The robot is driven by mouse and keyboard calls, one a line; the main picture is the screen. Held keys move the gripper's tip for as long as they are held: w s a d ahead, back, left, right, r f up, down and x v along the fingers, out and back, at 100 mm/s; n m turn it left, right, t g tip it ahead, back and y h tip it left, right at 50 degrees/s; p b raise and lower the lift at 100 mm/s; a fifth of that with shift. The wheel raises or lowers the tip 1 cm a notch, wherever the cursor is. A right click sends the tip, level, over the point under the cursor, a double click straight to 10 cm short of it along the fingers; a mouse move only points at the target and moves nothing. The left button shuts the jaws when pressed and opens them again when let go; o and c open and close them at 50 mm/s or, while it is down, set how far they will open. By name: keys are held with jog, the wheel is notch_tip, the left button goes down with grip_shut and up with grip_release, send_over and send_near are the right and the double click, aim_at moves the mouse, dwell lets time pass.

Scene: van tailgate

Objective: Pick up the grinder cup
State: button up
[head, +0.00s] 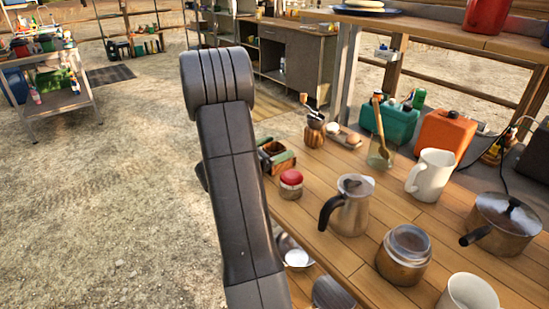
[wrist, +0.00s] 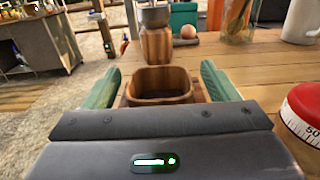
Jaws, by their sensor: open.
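The grinder cup looks like a small square wooden cup, open at the top and dark inside. It stands on the wooden table and shows in the wrist view (wrist: 160,99) and, partly covered, in the head view (head: 273,148). My gripper (wrist: 160,68) is open, with one green finger on each side of the cup. A gap shows between the cup and each finger. In the head view my gripper (head: 276,152) is low at the table's left edge, partly behind my arm. The cup's lower part is hidden by my gripper body.
A wooden grinder (wrist: 155,42) stands just behind the cup. A metal pitcher (head: 350,205), white mug (head: 430,175) and pot (head: 502,222) stand farther right. Open ground lies left of the table.

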jog(key=c, duration=1.1)
